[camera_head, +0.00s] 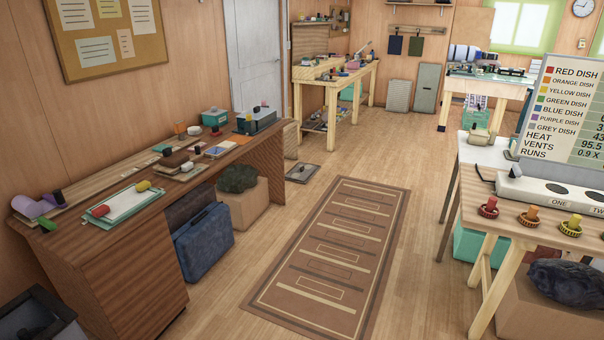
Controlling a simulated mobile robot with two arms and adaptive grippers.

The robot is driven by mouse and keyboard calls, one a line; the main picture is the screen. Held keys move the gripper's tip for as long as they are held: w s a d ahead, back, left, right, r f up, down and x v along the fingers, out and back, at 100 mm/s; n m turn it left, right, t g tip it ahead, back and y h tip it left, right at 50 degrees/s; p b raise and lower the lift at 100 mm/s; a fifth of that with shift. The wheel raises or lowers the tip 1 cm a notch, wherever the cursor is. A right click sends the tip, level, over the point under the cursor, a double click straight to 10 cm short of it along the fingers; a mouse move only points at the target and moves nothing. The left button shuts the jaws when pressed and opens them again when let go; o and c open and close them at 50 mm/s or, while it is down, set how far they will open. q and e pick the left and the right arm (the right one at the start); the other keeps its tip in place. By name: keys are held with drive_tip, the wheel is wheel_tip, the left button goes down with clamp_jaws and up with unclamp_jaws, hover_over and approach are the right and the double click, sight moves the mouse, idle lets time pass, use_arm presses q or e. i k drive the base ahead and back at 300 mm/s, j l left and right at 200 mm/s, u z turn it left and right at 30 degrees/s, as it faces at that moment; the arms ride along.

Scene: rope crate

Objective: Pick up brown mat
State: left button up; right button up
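A long brown mat (377,218) with pale stripes and rectangle outlines lies flat on the wooden floor in the middle of the view. Its near end comes close to the bottom edge of the picture. A much smaller dark brown flat piece (173,162) lies among other things on the left desk; I cannot tell whether it is a mat. Neither of my grippers is in view.
The desk (130,272) stands left, with a blue case (203,243) beside it. A table (488,227) with several knobs and a sign board (567,115) stands right. Workbenches (341,86) stand behind. Bare floor (425,200) surrounds the long mat.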

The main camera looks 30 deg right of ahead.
sight(303, 171)
drive_tip(key=i+l+z, duration=0.65)
drive_tip(key=i+z, duration=0.2)
drive_tip(key=i, duration=0.2)
drive_tip(key=i+z, duration=0.35)
drive_tip(key=i, duration=1.25)
drive_tip(key=i+l, duration=0.1)
drive_tip(key=i, duration=2.35)
drive_tip(key=i+l+u, duration=0.1)
drive_tip(key=i+u, duration=0.2)
drive_tip(key=i, duration=0.15)
drive_tip(key=i+l+u, duration=0.15)
drive_tip(key=i+u, duration=0.15)
drive_tip(key=i, duration=0.15)
drive_tip(key=i+l+u, duration=0.3)
drive_tip(key=i, duration=0.15)
